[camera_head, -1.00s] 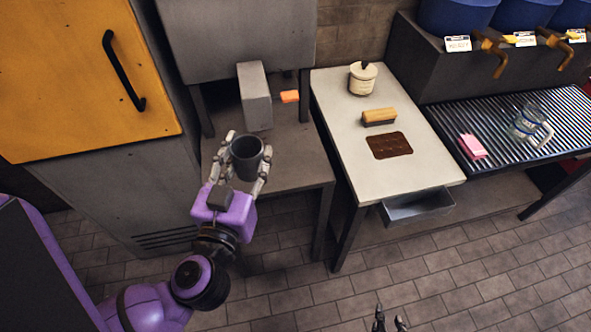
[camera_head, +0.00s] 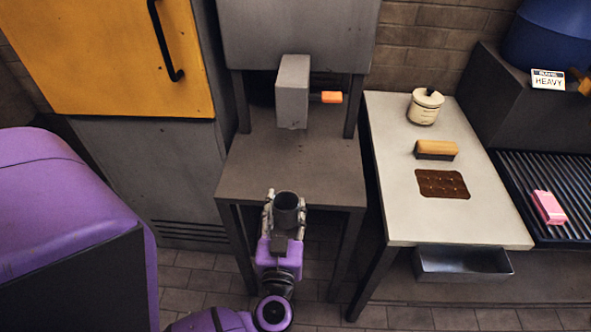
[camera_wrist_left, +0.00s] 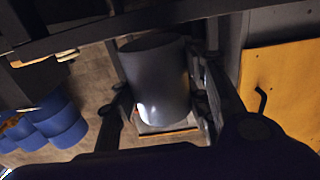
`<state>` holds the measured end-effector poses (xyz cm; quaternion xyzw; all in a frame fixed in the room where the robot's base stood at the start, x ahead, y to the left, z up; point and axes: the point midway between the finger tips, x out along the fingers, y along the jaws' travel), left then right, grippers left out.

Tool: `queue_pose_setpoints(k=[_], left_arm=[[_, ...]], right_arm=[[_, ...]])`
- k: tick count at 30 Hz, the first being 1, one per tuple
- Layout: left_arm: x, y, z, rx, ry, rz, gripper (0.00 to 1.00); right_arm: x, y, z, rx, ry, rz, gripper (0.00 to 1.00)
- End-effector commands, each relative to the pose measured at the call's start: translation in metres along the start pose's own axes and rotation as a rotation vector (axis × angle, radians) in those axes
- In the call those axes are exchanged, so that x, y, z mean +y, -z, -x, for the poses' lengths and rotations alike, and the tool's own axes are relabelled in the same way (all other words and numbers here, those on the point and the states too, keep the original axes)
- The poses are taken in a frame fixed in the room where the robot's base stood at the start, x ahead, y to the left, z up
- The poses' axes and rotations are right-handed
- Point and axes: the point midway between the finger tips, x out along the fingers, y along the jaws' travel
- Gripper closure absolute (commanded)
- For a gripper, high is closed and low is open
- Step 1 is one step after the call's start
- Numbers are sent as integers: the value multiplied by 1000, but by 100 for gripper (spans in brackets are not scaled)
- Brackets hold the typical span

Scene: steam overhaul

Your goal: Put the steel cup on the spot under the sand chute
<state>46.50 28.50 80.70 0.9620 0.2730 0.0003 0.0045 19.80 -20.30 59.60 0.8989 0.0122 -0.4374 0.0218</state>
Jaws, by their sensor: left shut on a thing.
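The steel cup (camera_head: 286,212) is a dark grey open cylinder. My left gripper (camera_head: 284,208) is shut around it and holds it upright at the front edge of the dark table (camera_head: 255,178). In the left wrist view the cup (camera_wrist_left: 158,85) fills the space between the fingers. The sand chute (camera_head: 293,92) is a grey box hanging beneath the big grey hopper, with an orange handle (camera_head: 331,97) on its right. The tabletop under and in front of the chute is bare. My right gripper is not in view.
A pale table (camera_head: 400,185) stands to the right with a lidded pot (camera_head: 425,106), a brush (camera_head: 436,150) and a brown mat (camera_head: 442,184). A pink block (camera_head: 549,207) lies on the ribbed rack. Dark table legs flank the chute. A yellow-doored cabinet (camera_head: 110,60) stands left.

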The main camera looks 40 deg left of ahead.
Motion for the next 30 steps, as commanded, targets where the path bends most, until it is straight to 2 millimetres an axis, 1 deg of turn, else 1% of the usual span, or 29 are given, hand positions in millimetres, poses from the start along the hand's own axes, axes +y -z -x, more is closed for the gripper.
queue_pose_setpoints(k=[1, 2, 6, 9, 12, 15, 20, 23, 28, 30], left_arm=[[0, 4, -13, 8, 0, 0, 89], [0, 5, -21, 10, 0, -1, 89], [1, 5, -59, 9, -1, -1, 89], [1, 5, -85, 8, -2, -2, 89], [1, 4, -107, 5, -2, -2, 89], [0, 3, -122, 3, -1, -1, 89], [0, 4, -132, 4, -2, 0, 89], [0, 4, -142, 4, -1, -1, 89], [1, 4, -168, 4, -2, 0, 89], [0, 0, -169, 2, -3, -2, 89]], right_arm=[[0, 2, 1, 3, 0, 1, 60], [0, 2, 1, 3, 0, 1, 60], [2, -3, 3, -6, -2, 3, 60], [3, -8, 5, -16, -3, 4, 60], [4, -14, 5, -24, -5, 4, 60], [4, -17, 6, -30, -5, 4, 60], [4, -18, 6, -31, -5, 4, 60], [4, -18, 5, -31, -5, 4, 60], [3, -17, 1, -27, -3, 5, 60], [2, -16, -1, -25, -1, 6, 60]])
